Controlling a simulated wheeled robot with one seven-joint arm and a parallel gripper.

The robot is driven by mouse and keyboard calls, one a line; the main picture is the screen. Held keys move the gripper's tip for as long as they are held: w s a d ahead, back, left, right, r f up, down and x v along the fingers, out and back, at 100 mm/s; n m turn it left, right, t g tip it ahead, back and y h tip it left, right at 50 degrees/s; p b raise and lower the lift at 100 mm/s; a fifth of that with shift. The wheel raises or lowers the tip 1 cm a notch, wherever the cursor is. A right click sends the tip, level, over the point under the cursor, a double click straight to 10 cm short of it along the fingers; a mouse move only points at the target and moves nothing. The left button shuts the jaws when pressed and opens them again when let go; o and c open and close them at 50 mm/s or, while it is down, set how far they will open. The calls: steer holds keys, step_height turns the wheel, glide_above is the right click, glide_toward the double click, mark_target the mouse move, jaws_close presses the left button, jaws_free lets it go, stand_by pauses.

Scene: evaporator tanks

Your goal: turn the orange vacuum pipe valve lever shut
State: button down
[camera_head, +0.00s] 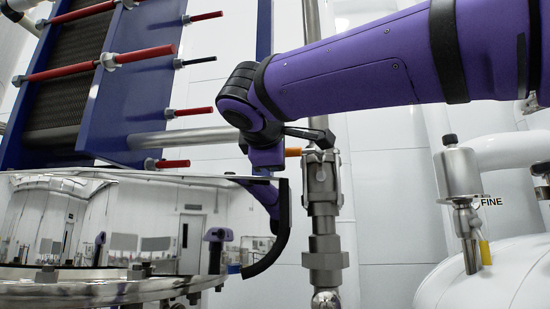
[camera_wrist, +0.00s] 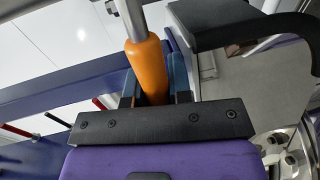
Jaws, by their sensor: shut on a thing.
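The orange valve lever (camera_head: 292,152) shows in the head view as a short stub pointing left from the steel valve (camera_head: 321,180) on a vertical pipe. In the wrist view the orange grip (camera_wrist: 149,66) runs up the picture to a metal stem at the top. My gripper (camera_wrist: 153,82) has its two fingers on either side of the grip and is shut on it. In the head view my purple wrist hides the fingers and most of the grip.
A shiny steel tank (camera_head: 130,225) with a black curved edge piece (camera_head: 277,240) lies just below my wrist. A white vessel (camera_head: 490,275) with a small steel valve (camera_head: 458,175) is at the right.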

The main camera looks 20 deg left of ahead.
steer(key=c, duration=1)
jaws_free()
steer(key=shift+f, duration=0.15)
steer(key=shift+c, duration=0.2)
steer(key=v, duration=1)
steer(key=shift+s+r, duration=0.2)
steer(key=shift+s, duration=0.15)
steer(key=shift+d, duration=0.1)
steer(key=w+d+f+m+g+h, duration=0.25)
steer(key=d+f, duration=0.35)
steer(key=d, duration=0.5)
steer(key=w+d+f+m+g+h, duration=0.15)
steer(key=w+d+f+m, duration=0.35)
steer(key=d, duration=0.6)
steer(key=d+f+m+g+h, duration=0.1)
steer(key=d+f+m+g, duration=0.1)
steer(key=d+f, duration=0.7)
steer(key=s+d+f+m+g, duration=0.2)
steer(key=s+d+f+m, duration=0.3)
steer(key=d+f, duration=0.5)
steer(key=s+d+f+m+g+y, duration=0.1)
steer(key=s+d+f+m+g, duration=0.1)
steer(key=s+d+f+m, duration=0.4)
steer(key=s+d+f, duration=0.3)
steer(key=shift+s+d+f, duration=0.2)
steer(key=shift+d+f, duration=0.2)
